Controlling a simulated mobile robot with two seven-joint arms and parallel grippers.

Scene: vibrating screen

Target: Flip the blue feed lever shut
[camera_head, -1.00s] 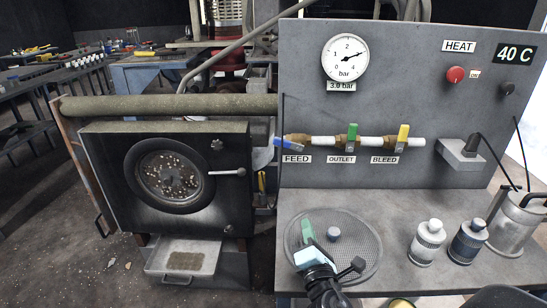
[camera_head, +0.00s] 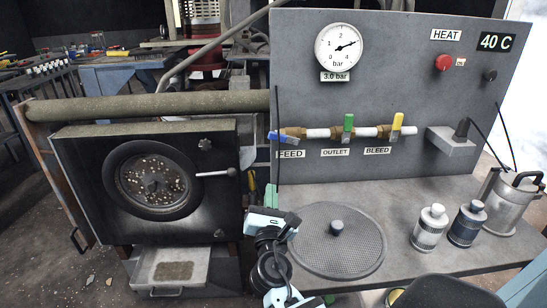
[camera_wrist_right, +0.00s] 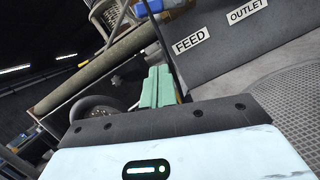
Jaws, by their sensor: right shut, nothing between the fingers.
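The blue feed lever (camera_head: 283,137) is at the left end of the pipe on the grey panel, above the FEED label (camera_head: 291,154). It lies roughly along the pipe, slightly tilted. Its blue also shows at the top of the right wrist view (camera_wrist_right: 150,6). My right gripper (camera_head: 270,192) is below the lever, left of the panel's worktop, its green fingers pointing up. The fingers (camera_wrist_right: 157,88) are together and empty, apart from the lever. My left gripper is not in view.
The green outlet lever (camera_head: 348,124) and yellow bleed lever (camera_head: 397,124) stand upright to the right. A round mesh screen (camera_head: 345,265) lies on the worktop (camera_head: 395,205). Left is the black box with a round window (camera_head: 110,200) and a protruding handle (camera_head: 216,173). A thin vertical rod (camera_head: 277,115) stands near the lever.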

